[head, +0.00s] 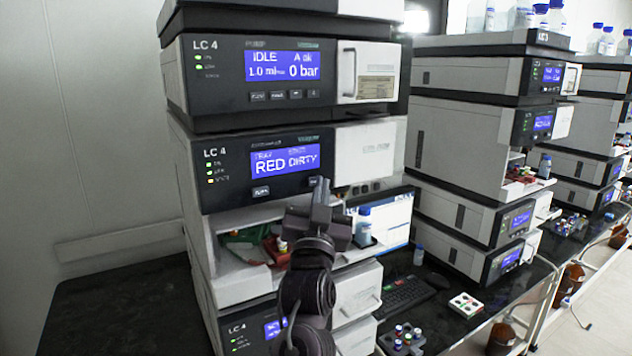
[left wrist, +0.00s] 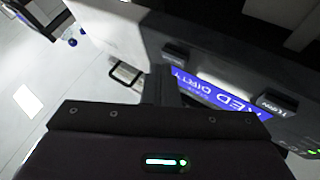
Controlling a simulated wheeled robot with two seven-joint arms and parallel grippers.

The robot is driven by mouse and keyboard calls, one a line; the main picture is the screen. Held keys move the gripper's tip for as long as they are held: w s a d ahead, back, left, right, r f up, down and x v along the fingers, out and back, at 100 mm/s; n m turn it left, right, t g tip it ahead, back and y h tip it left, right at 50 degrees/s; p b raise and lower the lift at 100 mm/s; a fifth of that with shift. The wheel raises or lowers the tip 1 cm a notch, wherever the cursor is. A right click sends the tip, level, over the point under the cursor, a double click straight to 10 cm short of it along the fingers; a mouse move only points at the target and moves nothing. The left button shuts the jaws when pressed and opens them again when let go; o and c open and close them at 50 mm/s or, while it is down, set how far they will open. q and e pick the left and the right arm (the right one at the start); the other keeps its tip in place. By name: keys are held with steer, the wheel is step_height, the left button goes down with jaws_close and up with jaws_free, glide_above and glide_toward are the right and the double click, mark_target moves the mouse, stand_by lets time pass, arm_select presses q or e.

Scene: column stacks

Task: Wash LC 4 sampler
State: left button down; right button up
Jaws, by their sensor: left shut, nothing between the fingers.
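The LC 4 sampler (head: 205,182) is the module under the LC 4 pump in the left stack. Its blue screen (head: 285,160) reads RED and DIRTY. My left gripper (head: 320,188) is shut and empty, in front of the panel by the right button. I cannot tell whether it touches. In the left wrist view its fingers (left wrist: 160,88) are near the tilted, upside-down screen (left wrist: 225,103). My right gripper is not in view.
Below the panel an open bay (head: 240,255) holds a tray with coloured items, partly behind my arm. A blue-capped bottle (head: 363,226) stands right of my gripper. A keyboard (head: 400,295) and vial racks (head: 466,304) lie on the dark bench. More stacks stand at right.

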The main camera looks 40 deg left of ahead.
arm_select(q)
steer(key=shift+w+a, duration=0.15)
steer(key=shift+a, duration=0.25)
stand_by(0.3)
steer(key=shift+d, duration=0.15)
steer(key=shift+s+d, duration=0.35)
steer(key=shift+d, duration=0.25)
steer(key=d, duration=0.1)
steer(key=s+d, duration=0.1)
steer(key=d, duration=0.1)
steer(key=s+d+p, duration=0.1)
steer(key=shift+d, duration=0.3)
stand_by(0.9)
